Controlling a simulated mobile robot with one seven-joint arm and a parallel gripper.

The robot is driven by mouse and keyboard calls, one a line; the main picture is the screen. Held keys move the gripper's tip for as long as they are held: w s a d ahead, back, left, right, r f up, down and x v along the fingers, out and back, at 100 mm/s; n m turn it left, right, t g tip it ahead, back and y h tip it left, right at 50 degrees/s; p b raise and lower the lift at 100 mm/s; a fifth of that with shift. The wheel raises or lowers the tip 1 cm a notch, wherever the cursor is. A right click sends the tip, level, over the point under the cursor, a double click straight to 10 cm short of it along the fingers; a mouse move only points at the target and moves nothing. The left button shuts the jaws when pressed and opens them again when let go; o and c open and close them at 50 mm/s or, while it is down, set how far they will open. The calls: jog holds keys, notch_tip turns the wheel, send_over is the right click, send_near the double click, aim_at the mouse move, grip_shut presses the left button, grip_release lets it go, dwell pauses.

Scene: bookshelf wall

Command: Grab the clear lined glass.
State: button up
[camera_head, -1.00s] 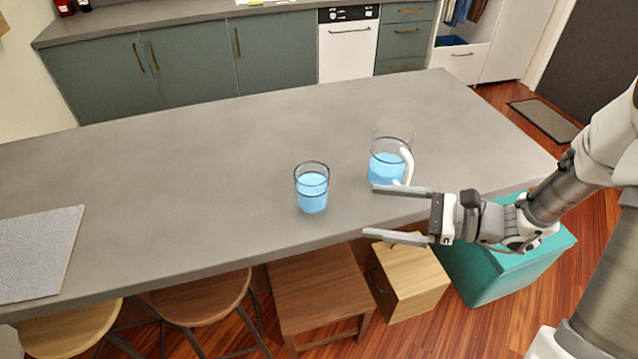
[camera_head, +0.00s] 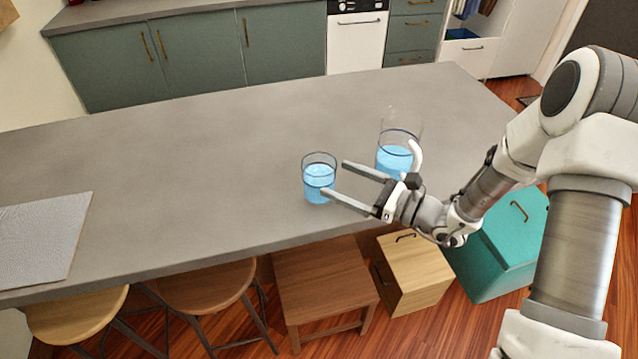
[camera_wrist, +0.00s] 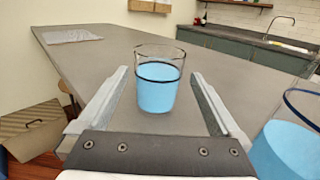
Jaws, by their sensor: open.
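The clear lined glass (camera_head: 319,179) stands upright on the grey counter, with blue liquid inside and a dark line around it. In the wrist view the glass (camera_wrist: 158,84) is ahead, between the two finger lines. My gripper (camera_head: 334,179) is open and empty, its fingers pointing left at the glass. In the head view one fingertip overlaps the glass's lower right side; I cannot tell whether it touches. The wrist view also shows both open fingers (camera_wrist: 160,97), with the glass seemingly just past or between their tips.
A larger clear pitcher (camera_head: 394,158) with blue liquid and a white handle stands close behind my gripper; it also shows at right in the wrist view (camera_wrist: 290,150). A grey mat (camera_head: 42,238) lies far left on the counter (camera_head: 190,170). Stools stand along the front edge.

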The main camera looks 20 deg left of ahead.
aim_at(305, 166)
jog(key=shift+f+x, duration=0.2)
jog(key=shift+x, duration=2.85)
jog(key=shift+s, duration=0.1)
jog(key=shift+c, duration=0.2)
jog(key=c, duration=1.4)
jog(key=shift+c, duration=0.5)
jog(key=shift+r, duration=0.15)
